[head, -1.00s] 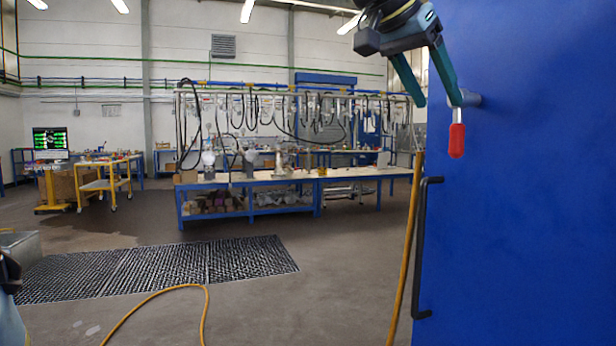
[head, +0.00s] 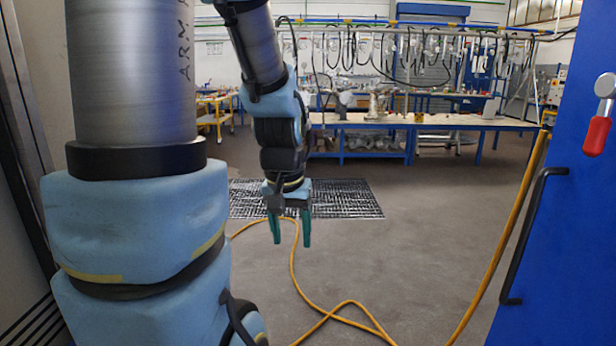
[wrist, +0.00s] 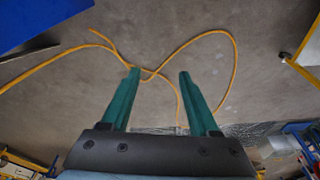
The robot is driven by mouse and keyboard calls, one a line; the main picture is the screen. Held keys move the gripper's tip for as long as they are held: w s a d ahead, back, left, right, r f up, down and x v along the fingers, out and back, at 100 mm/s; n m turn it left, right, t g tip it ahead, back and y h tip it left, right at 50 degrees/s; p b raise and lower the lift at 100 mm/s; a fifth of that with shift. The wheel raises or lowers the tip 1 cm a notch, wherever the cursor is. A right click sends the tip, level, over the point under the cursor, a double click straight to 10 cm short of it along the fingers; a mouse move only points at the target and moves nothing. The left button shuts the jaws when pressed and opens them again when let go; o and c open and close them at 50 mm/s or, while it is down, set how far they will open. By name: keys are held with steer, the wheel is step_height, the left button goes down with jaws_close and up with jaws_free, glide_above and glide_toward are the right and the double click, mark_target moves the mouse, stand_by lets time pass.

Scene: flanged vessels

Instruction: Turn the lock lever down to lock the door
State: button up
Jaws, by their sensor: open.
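The lock lever has a red grip (head: 597,136) and a metal pivot (head: 605,86) on the blue door (head: 560,230) at the right of the head view. The red grip hangs below the pivot, tilted slightly to the left at its lower end. My gripper (head: 290,243) is near the middle of the head view, pointing down, well left of the lever and apart from it. Its two green fingers are spread with nothing between them. The lever is not visible in the wrist view.
A black handle (head: 527,235) is on the door below the lever. A yellow hose (head: 500,240) runs beside the door and loops over the floor. A blue workbench (head: 420,124) stands behind. Grey floor between my gripper and the door is clear except for the hose.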

steer(key=shift+n+g, duration=0.3)
steer(key=shift+n, duration=0.2)
steer(key=s+a, duration=0.1)
steer(key=s+a+f, duration=0.1)
steer(key=s+a, duration=0.1)
steer(key=shift+a+f, duration=0.25)
steer(key=shift+f, duration=0.15)
steer(key=shift+w, duration=0.1)
stand_by(1.5)
